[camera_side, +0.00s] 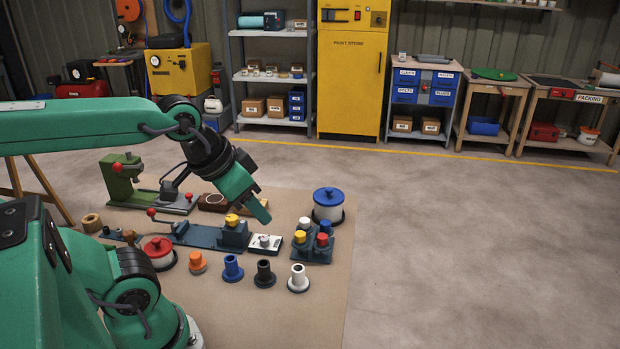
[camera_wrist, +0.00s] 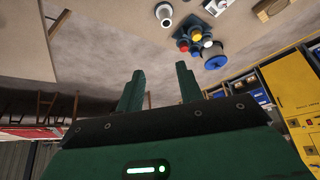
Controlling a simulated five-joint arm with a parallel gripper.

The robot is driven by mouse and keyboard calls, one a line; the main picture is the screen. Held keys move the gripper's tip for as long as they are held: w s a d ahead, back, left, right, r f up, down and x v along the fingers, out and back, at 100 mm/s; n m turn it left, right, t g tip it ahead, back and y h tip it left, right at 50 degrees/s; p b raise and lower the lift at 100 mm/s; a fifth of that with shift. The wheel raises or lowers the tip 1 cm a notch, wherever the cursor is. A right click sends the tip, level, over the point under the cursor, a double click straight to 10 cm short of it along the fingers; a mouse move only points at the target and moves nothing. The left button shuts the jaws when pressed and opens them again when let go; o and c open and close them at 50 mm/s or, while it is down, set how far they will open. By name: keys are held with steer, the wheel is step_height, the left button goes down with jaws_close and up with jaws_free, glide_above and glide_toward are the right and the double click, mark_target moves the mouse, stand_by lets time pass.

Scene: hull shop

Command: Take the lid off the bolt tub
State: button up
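The blue lid also shows at the upper right of the wrist view (camera_wrist: 215,62). A low round container with a red knobbed lid (camera_side: 158,246) stands at the front left. No label tells which is the bolt tub. My gripper (camera_side: 264,217) hangs over the middle of the mat, left of the blue-lidded tub and apart from it. In the wrist view its two fingers (camera_wrist: 160,85) are spread with nothing between them.
A block with white, yellow and red-topped pieces (camera_side: 313,251) stands just in front of the blue-lidded tub. Orange, blue, black and white flanged pieces (camera_side: 299,279) line the front. A blue-grey fixture (camera_side: 200,236) and a green press (camera_side: 122,180) lie left. The right floor is clear.

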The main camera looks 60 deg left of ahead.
steer(key=shift+o, duration=0.2)
steer(key=o, duration=1.4)
steer(key=shift+c, duration=0.2)
